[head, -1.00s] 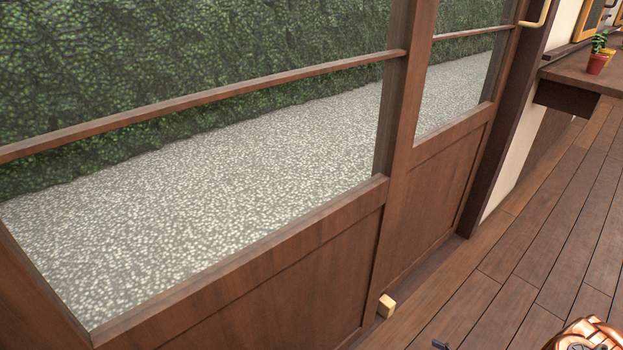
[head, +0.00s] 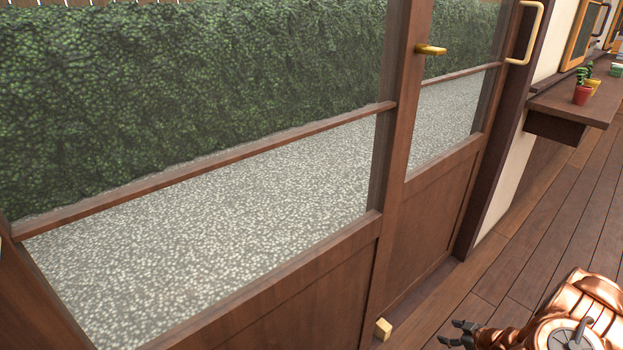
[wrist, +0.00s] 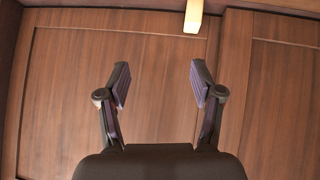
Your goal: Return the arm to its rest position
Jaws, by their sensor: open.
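My gripper (head: 462,334) shows at the bottom right of the head view, at the end of my copper-coloured arm (head: 570,325). It is low, near the wooden floor and in front of the wooden door panels. In the wrist view my gripper (wrist: 158,84) has its two dark fingers spread wide apart, with nothing between them. Wooden door panelling (wrist: 150,50) fills the view beyond the fingers. Much of my arm lies outside the head view.
Glazed wooden sliding doors (head: 393,190) with a brass handle (head: 430,49) stand close ahead. A wall shelf (head: 570,107) holds potted plants (head: 582,93). Floorboards (head: 540,220) at right are clear.

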